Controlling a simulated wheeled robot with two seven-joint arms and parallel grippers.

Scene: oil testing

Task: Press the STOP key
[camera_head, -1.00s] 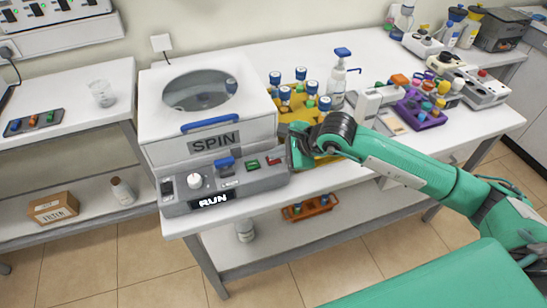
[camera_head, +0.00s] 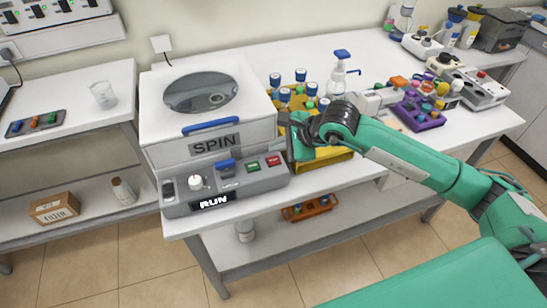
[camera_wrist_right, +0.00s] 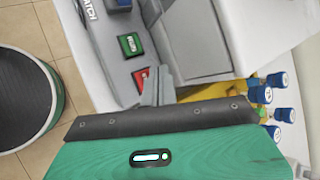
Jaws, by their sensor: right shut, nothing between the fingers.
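The white centrifuge marked SPIN (camera_head: 213,146) stands on the bench with a grey control panel (camera_head: 238,184) on its front. Its display (camera_head: 213,202) reads RUN. A red key (camera_head: 273,161) and a green key (camera_head: 252,166) sit at the panel's right end. Both also show in the right wrist view, the red key (camera_wrist_right: 140,76) close to my fingertips and the green key (camera_wrist_right: 130,44) farther off. The red key's label is too small to read. My right gripper (camera_head: 286,128) is shut and empty, just right of the panel, apparently above it. My left gripper is out of view.
A yellow rack (camera_head: 325,158) with several blue-capped tubes stands right beside my right gripper.

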